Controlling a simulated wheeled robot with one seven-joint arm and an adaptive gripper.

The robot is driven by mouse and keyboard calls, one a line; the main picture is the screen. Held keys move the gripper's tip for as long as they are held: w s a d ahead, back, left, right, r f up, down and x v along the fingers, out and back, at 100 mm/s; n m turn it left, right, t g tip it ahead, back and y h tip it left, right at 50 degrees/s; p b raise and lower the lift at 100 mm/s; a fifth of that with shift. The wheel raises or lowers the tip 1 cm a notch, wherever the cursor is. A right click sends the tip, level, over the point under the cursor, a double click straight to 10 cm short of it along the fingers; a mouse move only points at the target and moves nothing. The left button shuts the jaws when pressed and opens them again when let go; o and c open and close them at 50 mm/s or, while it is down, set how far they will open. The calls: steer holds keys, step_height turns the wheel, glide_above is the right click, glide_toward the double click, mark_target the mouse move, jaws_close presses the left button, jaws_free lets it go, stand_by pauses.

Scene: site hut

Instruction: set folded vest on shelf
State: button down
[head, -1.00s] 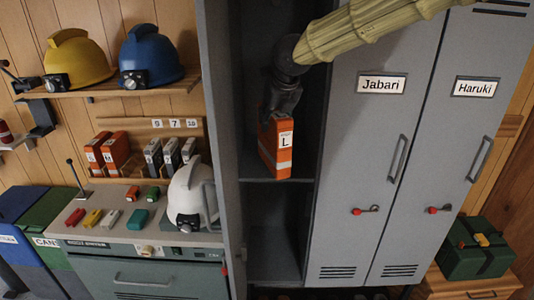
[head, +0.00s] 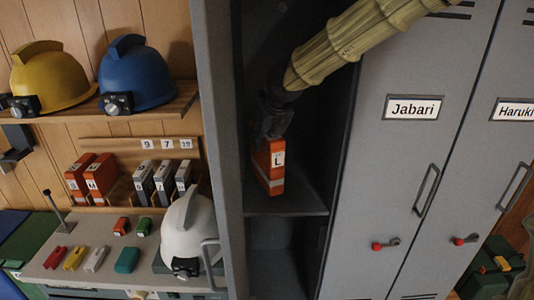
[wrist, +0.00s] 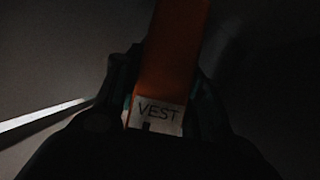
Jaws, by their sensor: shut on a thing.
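The folded vest (head: 268,168) is an orange upright pack with a pale band and a white label reading L. It is inside the open locker, over the shelf (head: 300,203), with its lower end at or just above the shelf surface; contact is hard to tell. My gripper (head: 271,136) is above it, shut on its top end. In the wrist view the vest (wrist: 172,50) runs between my fingers, with a white tag reading VEST (wrist: 158,112). That view is very dark, and the shelf is not clear in it.
The open locker door (head: 222,130) stands close on the left, and the shut Jabari locker (head: 400,170) is on the right. Below the shelf is an empty compartment (head: 275,260).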

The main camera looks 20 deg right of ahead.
steer(key=f, duration=0.2)
steer(key=w+f+p, duration=0.1)
steer(key=f, duration=0.2)
steer(key=shift+w+f, duration=0.2)
steer(key=shift+f, duration=0.1)
steer(key=shift+w+d+f, duration=0.15)
steer(key=shift+w+f, duration=0.25)
steer(key=shift+w, duration=0.05)
steer(key=c, duration=1)
jaws_free()
steer(key=shift+s, duration=0.15)
steer(key=shift+c, duration=0.2)
steer(key=shift+o, duration=0.8)
steer(key=shift+s+r, duration=0.1)
steer(key=shift+r, duration=0.05)
